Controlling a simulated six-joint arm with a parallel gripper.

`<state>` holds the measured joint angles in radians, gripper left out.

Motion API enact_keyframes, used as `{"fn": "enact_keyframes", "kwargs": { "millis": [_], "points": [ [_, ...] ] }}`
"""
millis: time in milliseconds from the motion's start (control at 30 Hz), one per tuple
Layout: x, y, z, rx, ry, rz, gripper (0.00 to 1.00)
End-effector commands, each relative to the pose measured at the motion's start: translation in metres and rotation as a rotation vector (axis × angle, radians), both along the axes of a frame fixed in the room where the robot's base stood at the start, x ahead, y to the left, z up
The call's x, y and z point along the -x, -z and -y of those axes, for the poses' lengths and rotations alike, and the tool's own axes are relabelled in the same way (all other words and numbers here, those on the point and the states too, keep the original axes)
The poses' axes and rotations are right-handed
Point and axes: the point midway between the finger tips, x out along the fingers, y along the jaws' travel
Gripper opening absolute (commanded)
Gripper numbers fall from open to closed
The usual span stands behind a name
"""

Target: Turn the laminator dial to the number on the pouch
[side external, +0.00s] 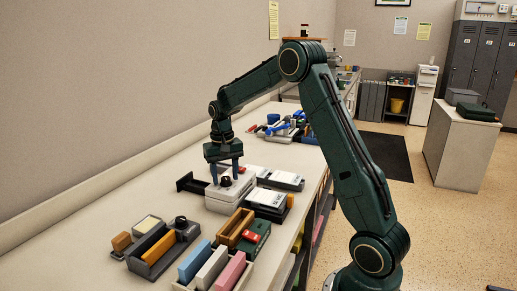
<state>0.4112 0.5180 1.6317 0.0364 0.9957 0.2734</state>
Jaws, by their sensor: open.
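The white boxy unit (217,206) on the counter appears to be the laminator. A small black dial (226,182) stands on its top. My gripper (225,178) points down over the unit with its fingers apart, one on either side of the dial in this view. I cannot tell whether the fingers touch the dial. The dial's setting is too small to read. White-topped flat items lie beside the unit, one at the right (268,197) and one behind it (285,178). I cannot tell whether either is the pouch, and no number is legible.
A dark tray (190,184) sits left of the unit. In front are a wooden box (234,228), a grey organizer (164,251) and blue, white and pink binders (212,267). Tools (285,128) lie farther back. The counter's left strip is clear.

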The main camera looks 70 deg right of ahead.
Motion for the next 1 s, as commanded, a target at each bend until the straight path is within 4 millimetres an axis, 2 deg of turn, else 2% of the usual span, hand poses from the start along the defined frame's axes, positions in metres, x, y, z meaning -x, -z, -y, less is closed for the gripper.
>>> {"fn": "enact_keyframes", "kwargs": {
  "millis": [167,367,1000],
  "points": [
    [0.000,-0.004,0.000,0.000,0.000,0.000,0.49],
    [-0.001,-0.021,0.000,0.001,0.000,0.001,0.49],
    [-0.002,-0.121,-0.002,0.001,0.000,0.002,0.49]
  ]
}}
